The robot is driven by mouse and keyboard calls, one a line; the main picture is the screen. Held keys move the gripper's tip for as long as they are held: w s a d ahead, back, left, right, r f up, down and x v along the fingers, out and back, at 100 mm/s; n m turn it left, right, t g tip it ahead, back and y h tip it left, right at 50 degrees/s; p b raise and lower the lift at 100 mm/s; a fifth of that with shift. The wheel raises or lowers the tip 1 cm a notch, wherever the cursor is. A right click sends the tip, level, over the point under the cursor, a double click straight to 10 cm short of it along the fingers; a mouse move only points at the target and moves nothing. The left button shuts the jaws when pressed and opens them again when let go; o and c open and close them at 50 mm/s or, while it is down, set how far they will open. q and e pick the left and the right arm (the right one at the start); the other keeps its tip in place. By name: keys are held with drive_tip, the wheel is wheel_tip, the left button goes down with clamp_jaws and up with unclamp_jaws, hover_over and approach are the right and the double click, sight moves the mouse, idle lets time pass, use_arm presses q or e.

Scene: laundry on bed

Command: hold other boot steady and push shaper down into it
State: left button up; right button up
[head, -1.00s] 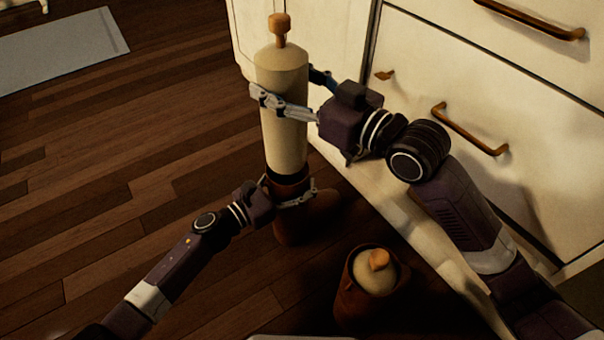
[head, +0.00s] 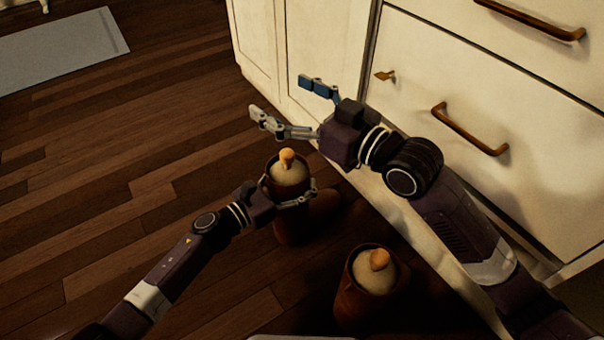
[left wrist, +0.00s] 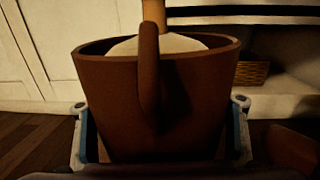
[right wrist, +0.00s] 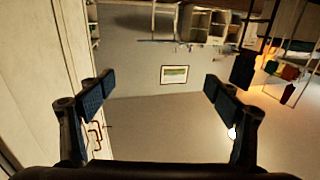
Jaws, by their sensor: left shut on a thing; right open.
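The other boot (head: 295,222) is brown and stands upright on the floor in the head view. The cream shaper (head: 290,173) sits down inside its shaft, with the rounded top and wooden knob showing at the opening. My left gripper (head: 312,190) is shut on the boot's upper shaft. In the left wrist view the boot (left wrist: 165,105) fills the space between the fingers, with the shaper (left wrist: 185,43) inside its rim. My right gripper (head: 283,105) is open and empty above and beyond the boot. Its spread fingers show in the right wrist view (right wrist: 155,95).
A second brown boot (head: 352,300) with a shaper (head: 375,275) in it stands at the lower middle. A cream drawer cabinet (head: 480,80) rises close on the right. Wooden floor (head: 120,180) is clear on the left.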

sight(271, 194)
drive_tip(key=v, duration=1.2)
drive_tip(key=shift+r, duration=0.1)
use_arm(q)
drive_tip(key=o, duration=1.9)
drive_tip(key=v, duration=1.2)
use_arm(e)
drive_tip(key=shift+a, duration=0.1)
